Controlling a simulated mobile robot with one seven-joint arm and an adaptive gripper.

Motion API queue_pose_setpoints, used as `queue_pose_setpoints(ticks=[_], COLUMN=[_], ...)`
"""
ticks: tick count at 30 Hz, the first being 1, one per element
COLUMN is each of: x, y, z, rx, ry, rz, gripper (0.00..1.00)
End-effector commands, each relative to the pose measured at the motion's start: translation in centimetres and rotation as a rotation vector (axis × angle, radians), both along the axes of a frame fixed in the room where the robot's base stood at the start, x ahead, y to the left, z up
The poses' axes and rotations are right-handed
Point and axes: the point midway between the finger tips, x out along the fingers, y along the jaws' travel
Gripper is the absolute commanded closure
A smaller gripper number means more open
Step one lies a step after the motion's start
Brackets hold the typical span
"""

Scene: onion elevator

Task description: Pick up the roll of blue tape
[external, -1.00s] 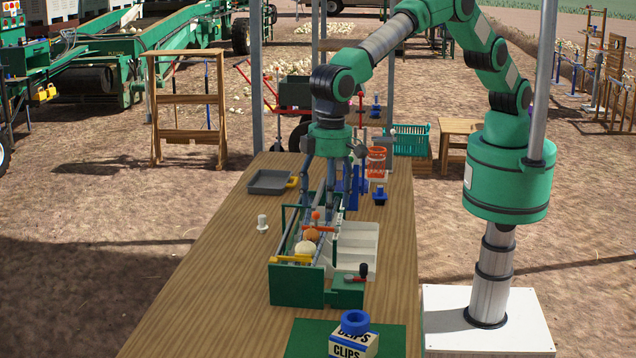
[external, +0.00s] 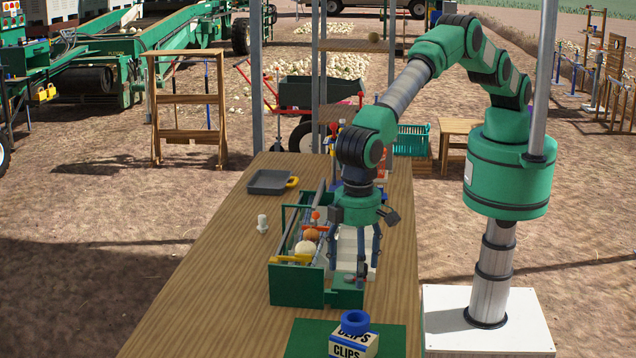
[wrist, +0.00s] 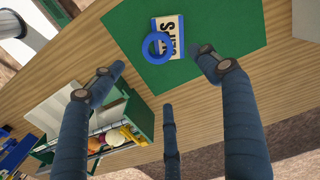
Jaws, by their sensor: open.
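The roll of blue tape (external: 355,322) lies flat on top of the white and blue clips box (external: 345,345), near the front of the table. In the wrist view the blue tape roll (wrist: 147,47) shows as a ring over one side of the clips box (wrist: 176,30). My gripper (external: 362,270) is open and empty, pointing down over the front right end of the green sorter, behind and above the tape. In the wrist view my gripper's fingers (wrist: 165,80) are spread, with the tape beyond their tips, apart from them.
The box stands on a green mat (external: 303,340). The green sorter (external: 297,285) with several onions stands just behind it. A grey tray (external: 270,182) and a small white object (external: 262,222) are farther back. The table's left side (external: 200,290) is clear.

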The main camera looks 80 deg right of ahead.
Motion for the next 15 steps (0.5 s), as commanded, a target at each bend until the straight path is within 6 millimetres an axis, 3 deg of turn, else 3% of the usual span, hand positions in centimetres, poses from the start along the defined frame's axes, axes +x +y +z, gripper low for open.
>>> queue_pose_setpoints(ticks=[5, 15], x=[0.0, 0.0], y=[-0.1, -0.1], z=[-1.1, -6.0], rx=[-0.001, -0.001], ry=[0.001, 0.001], rz=[0.000, 0.000], gripper=[0.25, 0.25])
